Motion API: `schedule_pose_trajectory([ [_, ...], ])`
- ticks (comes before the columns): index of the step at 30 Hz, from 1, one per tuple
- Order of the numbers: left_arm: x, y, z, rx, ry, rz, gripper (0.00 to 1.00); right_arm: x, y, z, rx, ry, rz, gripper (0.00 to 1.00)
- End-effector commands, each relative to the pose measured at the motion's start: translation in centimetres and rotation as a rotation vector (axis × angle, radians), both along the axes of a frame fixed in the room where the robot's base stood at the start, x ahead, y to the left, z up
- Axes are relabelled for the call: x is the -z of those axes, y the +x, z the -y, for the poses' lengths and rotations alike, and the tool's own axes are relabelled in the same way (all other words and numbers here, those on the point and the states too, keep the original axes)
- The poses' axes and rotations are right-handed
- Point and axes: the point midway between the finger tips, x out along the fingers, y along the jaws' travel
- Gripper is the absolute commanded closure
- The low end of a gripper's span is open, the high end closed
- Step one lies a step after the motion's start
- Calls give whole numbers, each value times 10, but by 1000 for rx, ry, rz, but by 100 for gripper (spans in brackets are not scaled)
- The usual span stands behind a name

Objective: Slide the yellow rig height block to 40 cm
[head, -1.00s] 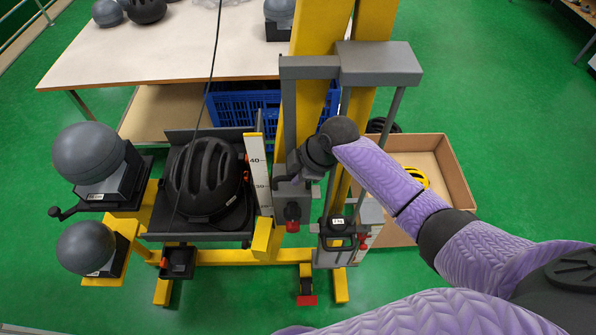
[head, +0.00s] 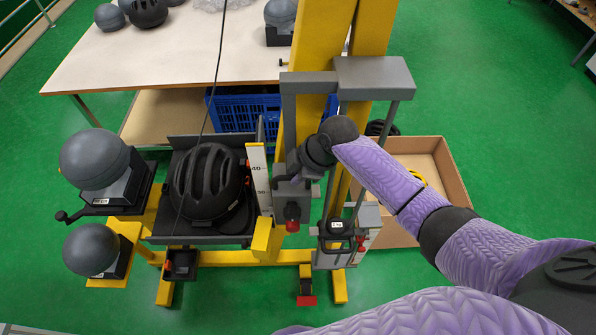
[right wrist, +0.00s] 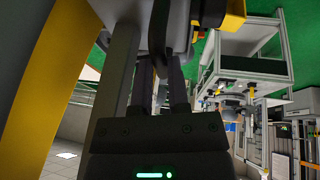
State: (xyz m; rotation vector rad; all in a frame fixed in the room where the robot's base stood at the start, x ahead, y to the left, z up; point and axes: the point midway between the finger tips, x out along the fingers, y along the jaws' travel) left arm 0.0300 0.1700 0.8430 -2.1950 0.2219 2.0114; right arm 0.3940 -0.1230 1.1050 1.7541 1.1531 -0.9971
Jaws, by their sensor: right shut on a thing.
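The yellow rig (head: 300,140) stands in the middle of the head view. Its white scale (head: 257,165) shows a 40 mark near the top and another mark, hard to read, lower down. The grey height block (head: 287,193), with a red knob (head: 292,211) below it, sits beside the scale at about the lower mark, below 40. My right gripper (head: 296,177) is shut at the block; my wrist partly hides the grip. In the right wrist view the fingers (right wrist: 158,75) close around a dark part, seen poorly. My left gripper is out of view.
A black helmet (head: 208,183) lies on the rig's tray left of the scale. Grey headforms (head: 95,160) stand further left. A grey bracket (head: 372,78) overhangs the rods beside my right arm.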

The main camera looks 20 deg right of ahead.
Motion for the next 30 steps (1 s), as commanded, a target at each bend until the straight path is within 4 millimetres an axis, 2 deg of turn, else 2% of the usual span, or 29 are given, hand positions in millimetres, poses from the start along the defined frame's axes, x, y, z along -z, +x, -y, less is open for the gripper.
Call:
schedule_pose_trajectory([
  [1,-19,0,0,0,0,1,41,-21,2,0,0,1,7,100],
  [9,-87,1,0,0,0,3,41,-90,2,0,0,2,9,100],
  [15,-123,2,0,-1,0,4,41,-127,2,0,0,3,9,100],
  [19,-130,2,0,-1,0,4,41,-135,2,0,-1,2,10,100],
  [28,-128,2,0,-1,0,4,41,-132,2,-1,0,3,8,100],
  [29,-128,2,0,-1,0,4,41,-132,2,-1,0,3,8,78],
  [30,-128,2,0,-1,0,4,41,-132,2,-1,-1,3,7,69],
])
